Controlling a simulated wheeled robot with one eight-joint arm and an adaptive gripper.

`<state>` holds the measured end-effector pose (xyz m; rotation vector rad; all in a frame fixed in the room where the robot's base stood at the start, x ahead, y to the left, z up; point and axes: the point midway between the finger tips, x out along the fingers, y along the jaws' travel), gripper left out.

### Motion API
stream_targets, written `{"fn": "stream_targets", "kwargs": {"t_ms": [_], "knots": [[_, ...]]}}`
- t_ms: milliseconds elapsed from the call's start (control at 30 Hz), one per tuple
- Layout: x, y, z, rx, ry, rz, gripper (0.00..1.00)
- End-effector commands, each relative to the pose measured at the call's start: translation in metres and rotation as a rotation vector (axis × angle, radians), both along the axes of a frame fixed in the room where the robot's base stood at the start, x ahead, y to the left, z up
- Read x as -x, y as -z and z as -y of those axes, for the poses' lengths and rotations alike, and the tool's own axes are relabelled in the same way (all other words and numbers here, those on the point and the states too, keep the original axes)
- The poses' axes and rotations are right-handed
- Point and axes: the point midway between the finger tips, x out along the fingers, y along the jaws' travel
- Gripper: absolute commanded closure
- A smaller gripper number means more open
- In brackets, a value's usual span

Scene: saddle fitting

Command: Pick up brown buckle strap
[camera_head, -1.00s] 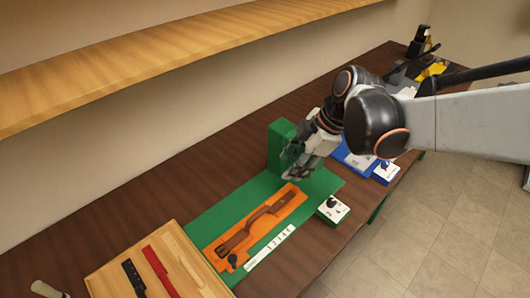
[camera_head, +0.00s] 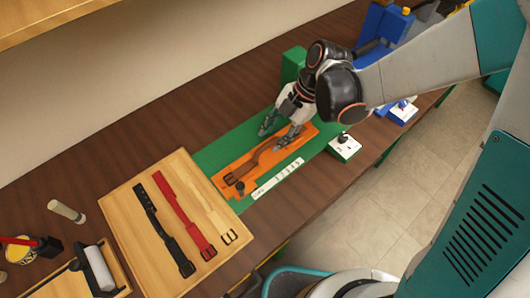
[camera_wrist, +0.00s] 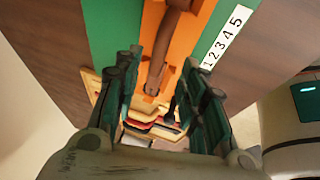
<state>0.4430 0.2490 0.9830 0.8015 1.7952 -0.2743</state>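The brown buckle strap (camera_head: 257,164) lies along an orange holder (camera_head: 296,139) on the green mat (camera_head: 216,153). Its buckle end points toward the wooden board. My gripper (camera_head: 278,134) is above the far part of the strap, with its fingers spread apart and nothing between them. In the wrist view the open fingers of my gripper (camera_wrist: 168,100) straddle the line of the brown strap (camera_wrist: 172,38), which runs below them. I cannot tell the exact height of the fingertips above the strap.
A wooden board (camera_head: 130,220) beside the mat holds a black strap (camera_head: 160,225), a red strap (camera_head: 184,212) and a tan strap. A white numbered strip (camera_head: 277,178) lies beside the holder.

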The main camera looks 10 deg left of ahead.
Motion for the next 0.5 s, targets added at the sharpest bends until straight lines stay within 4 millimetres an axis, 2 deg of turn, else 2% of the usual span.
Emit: {"fn": "stream_targets", "kwargs": {"t_ms": [233,500], "knots": [[0.0,0.013,-0.005,-0.001,0.0,0.001,0.62],[0.001,0.049,-0.018,-0.001,-0.001,0.001,0.62]]}}
